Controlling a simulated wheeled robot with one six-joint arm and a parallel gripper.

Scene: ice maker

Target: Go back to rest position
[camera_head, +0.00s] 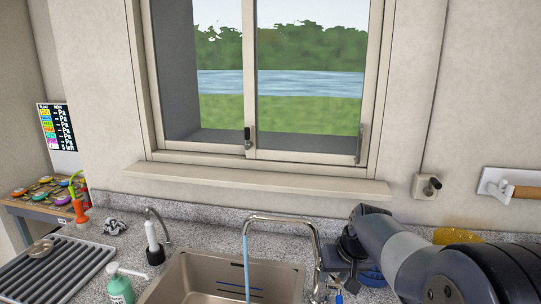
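My arm reaches in from the lower right corner, over the counter to the right of the sink. My gripper (333,284) is at its end, pointing down close beside the base of the curved metal faucet (283,218). The fingers are small and dark here, so I cannot tell whether they are open or touch the faucet. A blue stream of water (246,266) runs from the faucet's spout into the sink (201,275).
A ribbed drying tray (55,272), a green soap bottle (120,288) and a white-and-black upright object (153,243) stand left of the sink. A yellow object (457,235) and a blue bowl (372,277) sit partly behind my arm. The window sill (260,183) juts out behind.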

